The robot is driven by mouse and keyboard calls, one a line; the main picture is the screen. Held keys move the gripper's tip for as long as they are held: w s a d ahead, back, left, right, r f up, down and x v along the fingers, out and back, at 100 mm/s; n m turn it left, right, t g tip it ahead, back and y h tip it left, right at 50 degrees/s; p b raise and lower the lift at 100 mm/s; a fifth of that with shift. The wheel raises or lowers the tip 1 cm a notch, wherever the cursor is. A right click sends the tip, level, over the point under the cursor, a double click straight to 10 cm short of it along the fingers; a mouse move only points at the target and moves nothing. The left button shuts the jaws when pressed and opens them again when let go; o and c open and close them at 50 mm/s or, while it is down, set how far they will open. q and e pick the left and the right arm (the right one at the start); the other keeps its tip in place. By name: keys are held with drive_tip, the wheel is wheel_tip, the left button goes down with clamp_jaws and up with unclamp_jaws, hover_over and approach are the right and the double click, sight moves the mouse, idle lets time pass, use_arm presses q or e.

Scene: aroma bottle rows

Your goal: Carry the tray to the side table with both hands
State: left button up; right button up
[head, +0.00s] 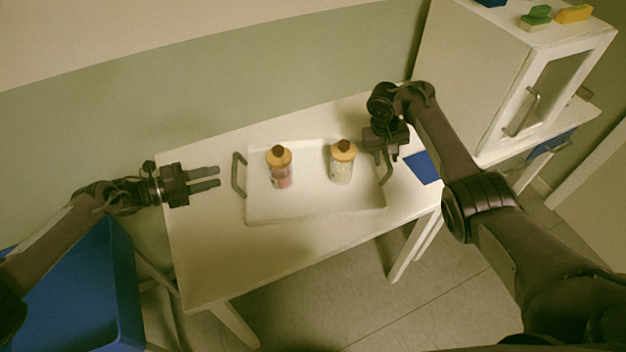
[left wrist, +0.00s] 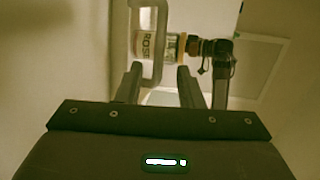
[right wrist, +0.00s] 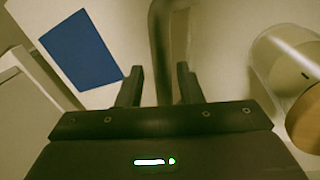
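A white tray (head: 315,207) lies on a white table, with a grey handle at each short end. Two bottles with wooden caps stand upright in it: a pink one (head: 280,168) at left and a pale one (head: 342,163) at right. My left gripper (head: 218,177) is open and empty, just left of the left handle (head: 239,174); that handle shows ahead of its fingers in the left wrist view (left wrist: 158,45). My right gripper (right wrist: 160,85) is open above the right handle (head: 387,167), which runs between its fingers in the right wrist view (right wrist: 158,50). Contact cannot be told.
A blue flat patch (head: 423,167) lies on the table right of the tray. A white cabinet (head: 500,75) stands at the right, with green and yellow blocks on top. A blue bin (head: 80,290) is at the lower left. The table's front left (head: 225,260) is clear.

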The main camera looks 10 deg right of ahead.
use_arm(q)
drive_tip(key=shift+s+a+r, duration=0.1)
drive_tip(key=shift+s+a, duration=0.05)
drive_tip(key=shift+a, duration=0.15)
use_arm(e)
drive_tip(key=shift+a+r, duration=0.1)
drive_tip(key=shift+r, duration=0.1)
use_arm(q)
drive_tip(key=shift+a, duration=0.1)
use_arm(e)
drive_tip(key=v, duration=1.1)
drive_tip(key=shift+r, duration=0.3)
drive_tip(key=shift+f, duration=0.1)
